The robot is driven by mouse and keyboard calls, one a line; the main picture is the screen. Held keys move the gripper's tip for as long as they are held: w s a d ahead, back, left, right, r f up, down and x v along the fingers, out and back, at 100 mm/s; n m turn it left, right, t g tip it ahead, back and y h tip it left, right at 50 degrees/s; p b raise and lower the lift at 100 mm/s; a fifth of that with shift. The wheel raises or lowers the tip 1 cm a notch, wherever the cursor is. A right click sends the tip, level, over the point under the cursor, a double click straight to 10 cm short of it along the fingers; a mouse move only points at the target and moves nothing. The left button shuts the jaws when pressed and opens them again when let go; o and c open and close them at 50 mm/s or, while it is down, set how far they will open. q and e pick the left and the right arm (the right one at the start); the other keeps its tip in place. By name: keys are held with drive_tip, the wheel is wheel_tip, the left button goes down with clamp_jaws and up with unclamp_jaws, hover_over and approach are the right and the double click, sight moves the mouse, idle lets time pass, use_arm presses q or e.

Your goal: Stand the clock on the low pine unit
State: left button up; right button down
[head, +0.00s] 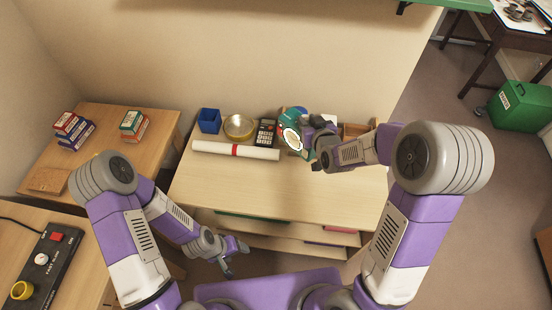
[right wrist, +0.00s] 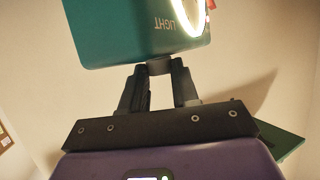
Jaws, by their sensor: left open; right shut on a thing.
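The teal clock (head: 291,138) has a white, bright-rimmed dial. My right gripper (head: 311,143) is shut on it, near the back of the low pine unit (head: 250,187). In the right wrist view, the clock's teal body (right wrist: 125,32) sits in the fingers (right wrist: 160,82), with upside-down "LIGHT" lettering and part of the glowing dial ring. My arm and gripper hide part of the clock in the head view. I cannot tell whether it touches the unit's top. My left gripper (head: 236,258) is open and empty, low in front of the unit.
The front of the top is clear. Shelves lie below it.

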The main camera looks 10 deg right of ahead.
drive_tip(key=f+n+y+p, duration=0.1)
drive_tip(key=s+f+n+g+y+p, duration=0.1)
drive_tip(key=f+y, duration=0.1)
drive_tip(key=s+a+f+n+y+p, duration=0.1)
drive_tip(key=n, duration=0.1)
drive_tip(key=shift+f+g+y+p, duration=0.2)
drive_tip(key=shift+g+y+p, duration=0.1)
drive_tip(key=shift+y, duration=0.1)
drive_tip(key=s+a+f+n+g+y, duration=0.1)
drive_tip(key=s+f+n+g+y, duration=0.1)
drive_tip(key=f, duration=1)
drive_tip(key=s+n+y, duration=0.1)
drive_tip(key=s, duration=0.1)
drive_tip(key=shift+s+a+f+n, duration=0.2)
drive_tip(key=shift+s+f+n, duration=0.1)
drive_tip(key=shift+s+f, duration=0.05)
drive_tip(key=shift+f+b, duration=0.2)
drive_tip(key=shift+b, duration=0.2)
drive_tip(key=c, duration=0.8)
unclamp_jaws()
drive_tip(key=shift+c, duration=0.2)
drive_tip(key=shift+r, duration=0.15)
